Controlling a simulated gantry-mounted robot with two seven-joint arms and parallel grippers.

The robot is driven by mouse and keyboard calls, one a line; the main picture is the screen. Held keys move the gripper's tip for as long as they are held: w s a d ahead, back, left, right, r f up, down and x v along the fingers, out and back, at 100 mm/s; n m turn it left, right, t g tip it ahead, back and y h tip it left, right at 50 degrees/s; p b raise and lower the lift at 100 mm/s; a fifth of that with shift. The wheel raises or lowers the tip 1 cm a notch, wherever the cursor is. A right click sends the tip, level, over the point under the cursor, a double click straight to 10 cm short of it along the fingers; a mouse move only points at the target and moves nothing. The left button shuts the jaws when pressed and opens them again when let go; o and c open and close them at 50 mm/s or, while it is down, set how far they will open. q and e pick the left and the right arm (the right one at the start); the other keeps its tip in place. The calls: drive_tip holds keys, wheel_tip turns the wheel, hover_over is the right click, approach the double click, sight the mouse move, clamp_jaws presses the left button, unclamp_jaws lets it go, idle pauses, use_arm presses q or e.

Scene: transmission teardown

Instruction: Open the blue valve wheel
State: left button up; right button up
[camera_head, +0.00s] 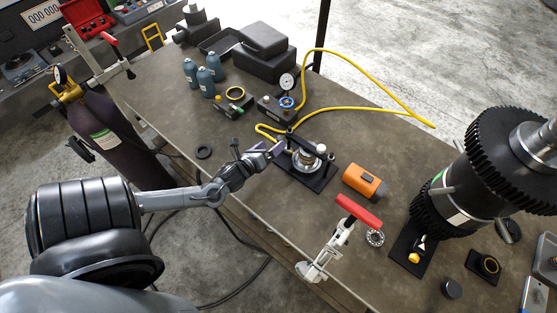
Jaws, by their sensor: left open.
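The blue valve wheel (287,102) is small and sits on a dark block with a round pressure gauge (287,81) above it, toward the back middle of the workbench. My left gripper (279,149) is open, at the left side of a black-based press-like fixture (306,164). It is in front of the valve wheel and apart from it. I cannot tell whether its fingers touch the fixture. My right gripper is not in view.
A yellow hose (352,62) loops around the valve block. Blue bottles (206,77) and black cases (264,52) stand behind left. A red-handled clamp (357,211), an orange object (364,182) and a large black gear assembly (470,180) are right. The workbench (165,100) is bare at left.

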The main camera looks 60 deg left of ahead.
use_arm(q)
drive_tip(key=s+d+n+g+h+p, duration=0.1)
drive_tip(key=d+n+g+p, duration=0.1)
drive_tip(key=d+n, duration=0.5)
drive_tip(key=shift+d+f, duration=0.2)
drive_tip(key=shift+d, duration=0.45)
